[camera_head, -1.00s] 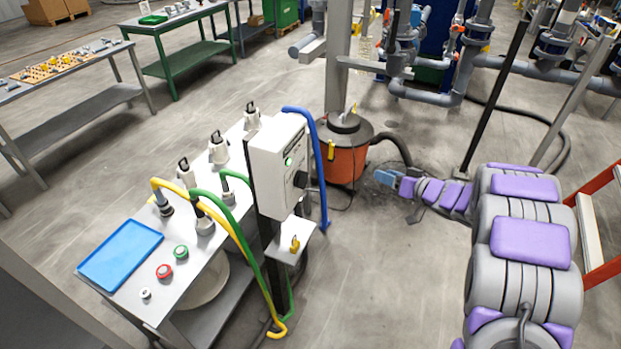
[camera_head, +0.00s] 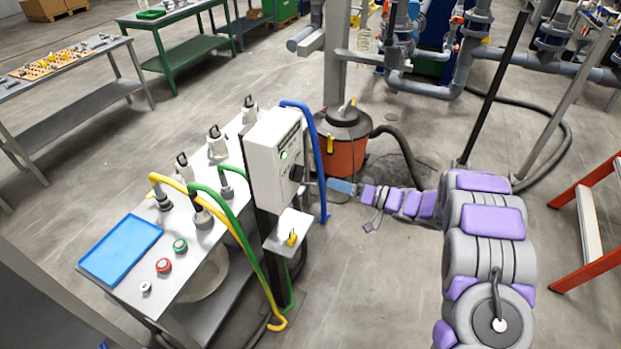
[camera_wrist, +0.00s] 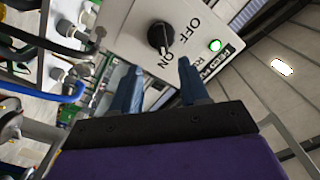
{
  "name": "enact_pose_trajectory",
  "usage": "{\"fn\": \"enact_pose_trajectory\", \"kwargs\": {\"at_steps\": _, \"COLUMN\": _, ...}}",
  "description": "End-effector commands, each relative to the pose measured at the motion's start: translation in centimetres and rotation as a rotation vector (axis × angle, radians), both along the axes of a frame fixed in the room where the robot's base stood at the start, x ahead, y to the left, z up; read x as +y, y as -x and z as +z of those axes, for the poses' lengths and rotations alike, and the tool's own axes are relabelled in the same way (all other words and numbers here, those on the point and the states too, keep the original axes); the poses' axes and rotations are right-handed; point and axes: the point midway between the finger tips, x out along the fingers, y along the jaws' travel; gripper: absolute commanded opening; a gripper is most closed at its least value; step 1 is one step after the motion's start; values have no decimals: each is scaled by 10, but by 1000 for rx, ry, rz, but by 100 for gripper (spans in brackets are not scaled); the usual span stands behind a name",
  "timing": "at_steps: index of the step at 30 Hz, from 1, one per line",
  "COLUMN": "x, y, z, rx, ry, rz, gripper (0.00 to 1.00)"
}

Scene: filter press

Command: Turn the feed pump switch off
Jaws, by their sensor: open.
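The white switch box (camera_head: 272,158) stands on a post beside the workbench. Its black rotary knob (camera_head: 297,174) is on the side facing my arm, and a green lamp (camera_head: 284,155) glows on it. In the head view my gripper (camera_head: 314,184) is just right of the knob; contact cannot be told.
A small shelf with a yellow item (camera_head: 291,238) juts out below the box. A blue hose (camera_head: 318,150) arches close behind my gripper. An orange drum (camera_head: 346,150) stands behind. The workbench (camera_head: 205,275) holds a blue tray and buttons. Open floor lies in front.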

Motion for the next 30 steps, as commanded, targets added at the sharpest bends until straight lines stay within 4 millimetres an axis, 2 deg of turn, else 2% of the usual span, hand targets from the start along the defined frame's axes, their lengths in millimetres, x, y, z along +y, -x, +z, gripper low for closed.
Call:
{"fn": "enact_pose_trajectory", "kwargs": {"at_steps": 1, "x": 14, "y": -2, "z": -1, "rx": 0, "ry": 2, "rz": 6, "gripper": 45}}
{"fn": "enact_pose_trajectory", "kwargs": {"at_steps": 3, "x": 29, "y": -7, "z": -2, "rx": 0, "ry": 5, "rz": 6, "gripper": 45}}
{"fn": "enact_pose_trajectory", "kwargs": {"at_steps": 12, "x": 69, "y": -24, "z": 0, "rx": -1, "ry": 0, "rz": 4, "gripper": 45}}
{"fn": "enact_pose_trajectory", "kwargs": {"at_steps": 27, "x": 84, "y": -30, "z": 0, "rx": 0, "ry": 3, "rz": 0, "gripper": 45}}
{"fn": "enact_pose_trajectory", "kwargs": {"at_steps": 30, "x": 84, "y": -30, "z": 0, "rx": 0, "ry": 3, "rz": 0, "gripper": 35}}
